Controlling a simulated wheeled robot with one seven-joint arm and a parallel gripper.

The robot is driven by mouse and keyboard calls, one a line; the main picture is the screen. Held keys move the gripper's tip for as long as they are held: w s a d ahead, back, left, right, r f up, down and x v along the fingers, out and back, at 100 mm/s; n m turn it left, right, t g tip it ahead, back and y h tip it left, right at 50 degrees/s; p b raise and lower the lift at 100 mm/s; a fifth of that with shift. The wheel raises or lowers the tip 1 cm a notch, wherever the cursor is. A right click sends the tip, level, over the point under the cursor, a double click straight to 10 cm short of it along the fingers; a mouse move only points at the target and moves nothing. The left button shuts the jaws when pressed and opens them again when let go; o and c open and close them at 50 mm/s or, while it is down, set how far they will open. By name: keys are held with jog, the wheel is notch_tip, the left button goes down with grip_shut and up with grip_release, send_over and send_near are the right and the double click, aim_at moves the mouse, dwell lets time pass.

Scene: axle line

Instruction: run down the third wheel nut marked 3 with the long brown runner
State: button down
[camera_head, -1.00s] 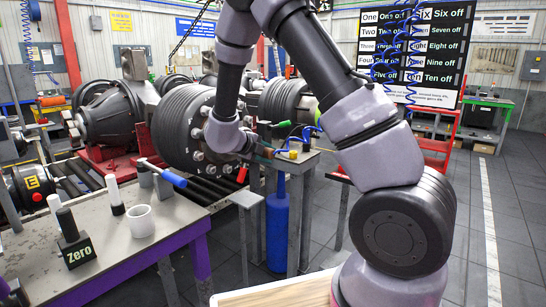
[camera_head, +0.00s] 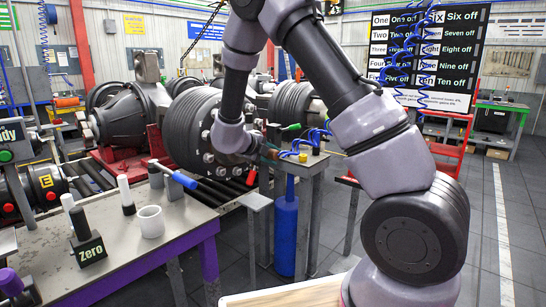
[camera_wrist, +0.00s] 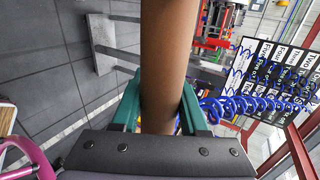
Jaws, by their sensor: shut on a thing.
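The long brown runner (camera_wrist: 168,60) is a thick brown cylinder running up the middle of the wrist view. My gripper (camera_wrist: 160,100) is shut on it, with a teal finger on each side. The runner's far end is out of that view. Several pale wheel nuts (camera_head: 208,157) show on the hub's face. No number 3 is readable on them, and I cannot tell whether the runner touches one.
A grey bench (camera_head: 130,245) at left holds a Zero block (camera_head: 88,250), a white cup (camera_head: 150,222) and a blue-handled tool (camera_head: 183,179). A small stand with a blue cylinder (camera_head: 285,235) is right of the hub. Floor at far right is clear.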

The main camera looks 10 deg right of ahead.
jog(key=shift+w+a, duration=0.1)
jog(key=shift+w, duration=0.1)
jog(key=shift+w+a, duration=0.2)
jog(key=shift+w, duration=0.1)
jog(key=shift+w+a, duration=0.4)
jog(key=shift+w, duration=0.1)
jog(key=shift+w+a, duration=0.2)
jog(key=shift+w, duration=0.05)
jog(key=shift+w+a+r, duration=0.1)
jog(key=shift+w+a, duration=0.25)
jog(key=shift+w, duration=0.15)
dwell(2.0)
jog(key=s+d, duration=0.4)
jog(key=s, duration=0.1)
jog(key=shift+s, duration=0.3)
dwell(0.6)
